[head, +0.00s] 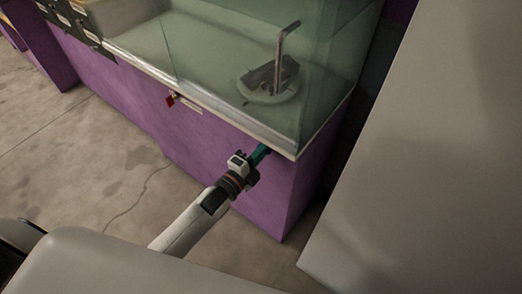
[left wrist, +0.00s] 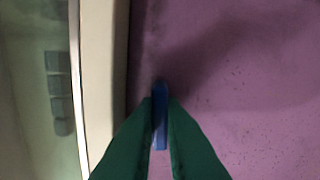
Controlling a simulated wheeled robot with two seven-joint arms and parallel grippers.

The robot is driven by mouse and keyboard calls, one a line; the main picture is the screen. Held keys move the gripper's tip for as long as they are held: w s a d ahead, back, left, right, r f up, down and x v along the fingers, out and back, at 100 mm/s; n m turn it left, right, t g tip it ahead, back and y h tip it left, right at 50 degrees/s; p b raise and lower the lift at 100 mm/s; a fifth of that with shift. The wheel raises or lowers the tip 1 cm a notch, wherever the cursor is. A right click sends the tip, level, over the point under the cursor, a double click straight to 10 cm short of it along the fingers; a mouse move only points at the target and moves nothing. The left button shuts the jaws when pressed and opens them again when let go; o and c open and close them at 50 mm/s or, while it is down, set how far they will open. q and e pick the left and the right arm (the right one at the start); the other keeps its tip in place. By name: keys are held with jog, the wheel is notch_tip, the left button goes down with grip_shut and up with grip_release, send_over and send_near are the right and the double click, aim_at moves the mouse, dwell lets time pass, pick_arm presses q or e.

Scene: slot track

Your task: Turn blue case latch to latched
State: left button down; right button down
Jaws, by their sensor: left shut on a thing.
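The blue latch (left wrist: 160,112) shows in the left wrist view as a narrow upright blue piece on the purple case front, just beside the pale edge strip. My left gripper (left wrist: 160,125) has its two green fingers shut on the blue latch, one on each side. In the head view my left gripper (head: 264,152) reaches the purple front just below the case's metal edge, near its right corner. The latch is hidden there by the gripper. My right gripper is not in view.
A glass case (head: 200,50) stands on the purple base (head: 130,95), with a round stand and bent metal rod (head: 285,50) inside. A red latch (head: 171,100) sits further left on the purple front. A large pale panel (head: 430,150) fills the right side. Bare floor (head: 70,150) lies at left.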

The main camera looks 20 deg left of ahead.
pick_arm(q)
jog(key=shift+n+p, duration=2.5)
jog(key=shift+n, duration=5.8)
jog(key=c, duration=1.5)
grip_release()
jog(key=shift+s, duration=0.1)
jog(key=v, duration=1.2)
jog(key=shift+b, duration=0.3)
